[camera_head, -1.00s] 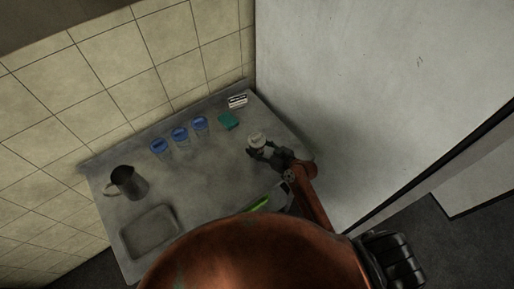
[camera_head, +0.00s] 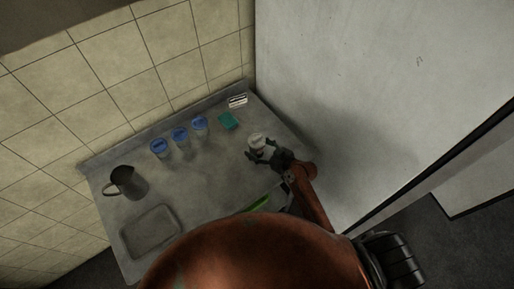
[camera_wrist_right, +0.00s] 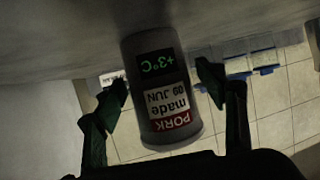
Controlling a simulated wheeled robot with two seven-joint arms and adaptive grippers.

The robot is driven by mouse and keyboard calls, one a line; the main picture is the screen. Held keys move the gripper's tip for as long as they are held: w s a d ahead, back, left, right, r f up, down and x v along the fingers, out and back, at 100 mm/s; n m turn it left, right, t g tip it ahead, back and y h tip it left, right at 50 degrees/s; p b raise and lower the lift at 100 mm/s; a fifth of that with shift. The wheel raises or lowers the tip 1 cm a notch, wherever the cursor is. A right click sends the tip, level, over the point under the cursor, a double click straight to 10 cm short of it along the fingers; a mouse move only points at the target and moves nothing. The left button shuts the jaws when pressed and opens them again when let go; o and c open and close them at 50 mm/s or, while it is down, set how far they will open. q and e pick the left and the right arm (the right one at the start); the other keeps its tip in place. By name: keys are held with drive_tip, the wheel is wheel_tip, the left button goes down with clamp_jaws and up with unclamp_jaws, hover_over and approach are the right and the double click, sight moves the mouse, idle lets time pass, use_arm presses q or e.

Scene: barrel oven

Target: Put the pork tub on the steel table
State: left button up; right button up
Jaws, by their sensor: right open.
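The pork tub (camera_head: 257,139) is a small pale tub standing upright on the steel table (camera_head: 205,185), near its right side. In the right wrist view, which is upside down, the tub (camera_wrist_right: 163,90) shows a red PORK label, "made 09 JUN" and a green +3°C display. Its base appears to rest on the table surface. My right gripper (camera_head: 263,153) is open around the tub. In the wrist view there is a gap between the tub and each finger. My left gripper is not in view.
Three blue-lidded tubs (camera_head: 180,135) stand in a row near the back wall. A teal block (camera_head: 229,120) and a small black-and-white item (camera_head: 237,100) lie behind the pork tub. A dark jug (camera_head: 130,183) and a shallow tray (camera_head: 150,232) are on the left. The table's middle is clear.

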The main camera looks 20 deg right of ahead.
drive_tip(key=b+v, duration=0.1)
drive_tip(key=v, duration=1.1)
idle(0.4)
